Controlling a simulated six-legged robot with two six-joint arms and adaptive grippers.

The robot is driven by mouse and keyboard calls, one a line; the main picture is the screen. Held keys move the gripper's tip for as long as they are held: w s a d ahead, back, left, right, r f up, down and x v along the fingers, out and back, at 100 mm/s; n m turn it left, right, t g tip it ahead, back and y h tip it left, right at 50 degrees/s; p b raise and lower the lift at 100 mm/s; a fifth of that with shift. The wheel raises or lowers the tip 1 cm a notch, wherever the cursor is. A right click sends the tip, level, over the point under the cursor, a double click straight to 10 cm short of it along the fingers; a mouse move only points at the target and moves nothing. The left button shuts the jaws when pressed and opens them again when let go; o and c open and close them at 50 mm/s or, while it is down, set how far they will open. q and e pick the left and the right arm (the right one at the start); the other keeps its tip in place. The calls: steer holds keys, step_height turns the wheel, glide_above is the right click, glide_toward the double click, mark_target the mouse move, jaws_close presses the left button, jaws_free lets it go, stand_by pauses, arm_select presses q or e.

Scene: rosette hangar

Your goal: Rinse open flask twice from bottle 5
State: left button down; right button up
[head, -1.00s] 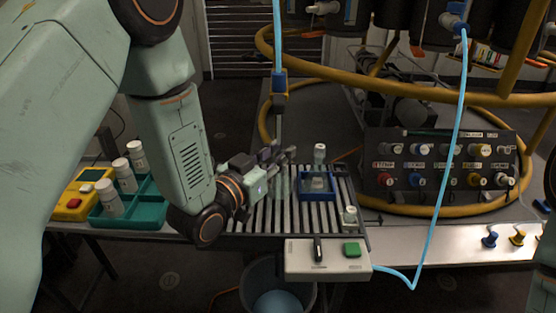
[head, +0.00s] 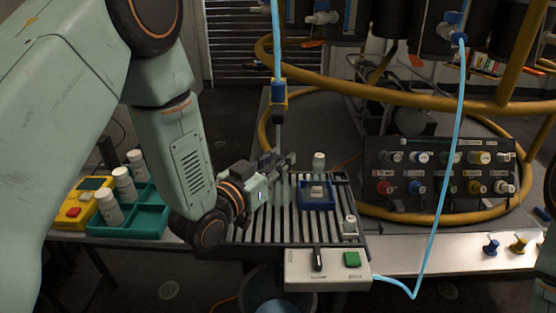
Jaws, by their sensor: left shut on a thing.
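My left gripper (head: 280,162) is shut on a pale, clear glass flask (head: 279,190) over the slatted drain rack (head: 258,222). The fingers partly hide its top. A thin spout (head: 279,125) hangs just above it from a blue and yellow fitting (head: 279,92) on a light-blue hose. Whether the spout enters the neck cannot be told. A capped flask (head: 319,163) stands in or behind a blue holder (head: 317,206) to the right. Dark bottles (head: 440,38) with taps hang at the top; no number 5 is readable. My right gripper is out of view.
A control box (head: 328,270) with a black lever and green button fronts the rack. A small capped vial (head: 350,225) stands at its right. A green tray (head: 152,220) holds white bottles at left. A bucket (head: 275,295) sits below. A yellow ring frame (head: 400,89) crosses behind.

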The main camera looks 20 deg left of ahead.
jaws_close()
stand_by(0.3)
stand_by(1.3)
